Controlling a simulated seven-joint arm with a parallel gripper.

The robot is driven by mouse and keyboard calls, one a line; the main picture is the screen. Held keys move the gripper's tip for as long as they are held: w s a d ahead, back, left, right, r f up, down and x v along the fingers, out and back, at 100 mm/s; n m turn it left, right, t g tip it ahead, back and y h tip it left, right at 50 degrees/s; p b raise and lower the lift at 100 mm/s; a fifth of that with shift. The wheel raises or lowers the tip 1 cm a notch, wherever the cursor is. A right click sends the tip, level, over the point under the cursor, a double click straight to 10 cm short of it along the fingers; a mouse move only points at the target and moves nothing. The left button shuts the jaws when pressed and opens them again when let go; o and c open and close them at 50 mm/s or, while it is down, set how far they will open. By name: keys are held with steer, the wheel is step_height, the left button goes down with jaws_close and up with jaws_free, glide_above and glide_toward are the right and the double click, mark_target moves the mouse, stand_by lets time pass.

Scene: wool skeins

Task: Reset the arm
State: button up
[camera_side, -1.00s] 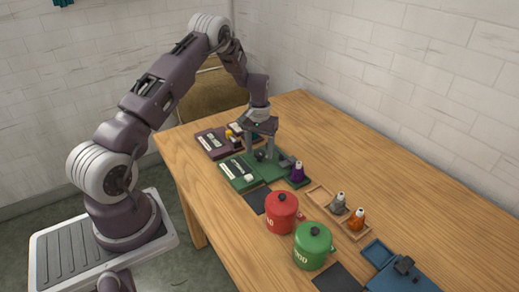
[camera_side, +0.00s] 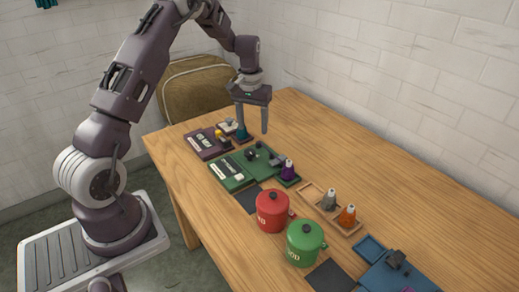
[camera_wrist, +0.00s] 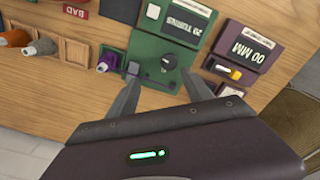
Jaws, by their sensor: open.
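My gripper (camera_side: 252,118) is open and empty, raised above the far part of the wooden table. In the side view its fingers point down beyond the green device (camera_side: 233,173) and close to the dark maroon device (camera_side: 203,143). In the wrist view my gripper (camera_wrist: 158,80) frames part of the green device (camera_wrist: 184,30), which has a black knob (camera_wrist: 168,62). The maroon device (camera_wrist: 243,52) with its label lies to the right there. Nothing is between the fingertips.
A purple skein cone (camera_side: 289,168) stands beside the green device. A red pot (camera_side: 272,210) and a green pot (camera_side: 305,244) stand nearer. Grey (camera_side: 329,200) and orange (camera_side: 347,216) cones sit in a wooden tray. A blue case (camera_side: 400,275) lies at the front right. The table's right side is clear.

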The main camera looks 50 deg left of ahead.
steer(key=s+d+r+m+t, duration=0.1)
steer(key=s+d+r+m, duration=0.1)
steer(key=s+d+r, duration=0.45)
steer(key=s+d+r+m+t, duration=0.1)
steer(key=s+d+r, duration=0.2)
steer(key=d+r, duration=0.7)
steer(key=s+d+r+m+t, duration=0.1)
steer(key=s+d, duration=0.2)
steer(key=s, duration=0.6)
steer(key=s+d+r+m+t, duration=0.2)
steer(key=s+d, duration=0.1)
steer(key=s, duration=0.7)
steer(key=shift+s+d+r+m, duration=0.2)
steer(key=shift+r+m, duration=0.1)
